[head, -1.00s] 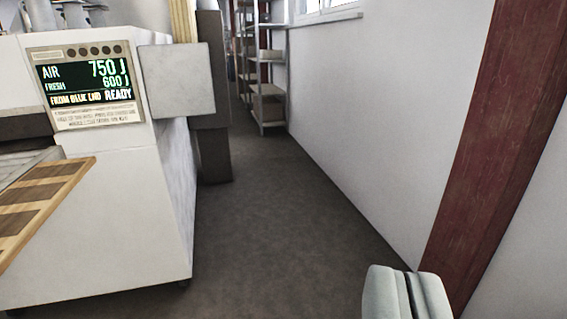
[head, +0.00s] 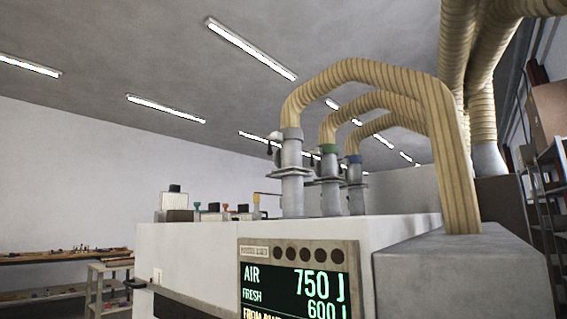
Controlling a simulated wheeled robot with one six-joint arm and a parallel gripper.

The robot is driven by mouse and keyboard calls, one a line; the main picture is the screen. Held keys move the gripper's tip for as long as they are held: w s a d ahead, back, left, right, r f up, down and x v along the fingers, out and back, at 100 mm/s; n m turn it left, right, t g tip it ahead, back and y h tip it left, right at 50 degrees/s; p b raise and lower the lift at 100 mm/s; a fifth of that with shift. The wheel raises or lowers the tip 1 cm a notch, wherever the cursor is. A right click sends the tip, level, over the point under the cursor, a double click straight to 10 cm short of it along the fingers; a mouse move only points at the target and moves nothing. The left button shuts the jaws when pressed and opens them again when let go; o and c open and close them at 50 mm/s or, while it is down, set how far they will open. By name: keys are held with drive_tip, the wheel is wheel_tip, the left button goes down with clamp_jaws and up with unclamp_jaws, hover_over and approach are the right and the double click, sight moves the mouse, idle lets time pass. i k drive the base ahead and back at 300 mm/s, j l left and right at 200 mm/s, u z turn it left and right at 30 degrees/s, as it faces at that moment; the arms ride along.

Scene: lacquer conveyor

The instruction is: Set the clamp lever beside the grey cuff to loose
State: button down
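The grey cuff (head: 291,134) joins the end of the nearest yellow ribbed hose (head: 340,72) to an upright grey pipe (head: 292,190) on top of the white machine. A small clamp lever (head: 274,136) with a pale end sticks out at the left of the grey cuff. A dark part hangs just below it. The lever is too small to tell its setting. My gripper is outside the head view.
The white machine (head: 190,250) carries a display panel (head: 297,280) reading AIR 750 J. A grey box (head: 462,275) is at right. A shelf rack (head: 560,190) stands far right.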

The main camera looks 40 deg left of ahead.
sight(268, 175)
drive_tip(key=i+j+z, duration=0.1)
drive_tip(key=i, duration=0.8)
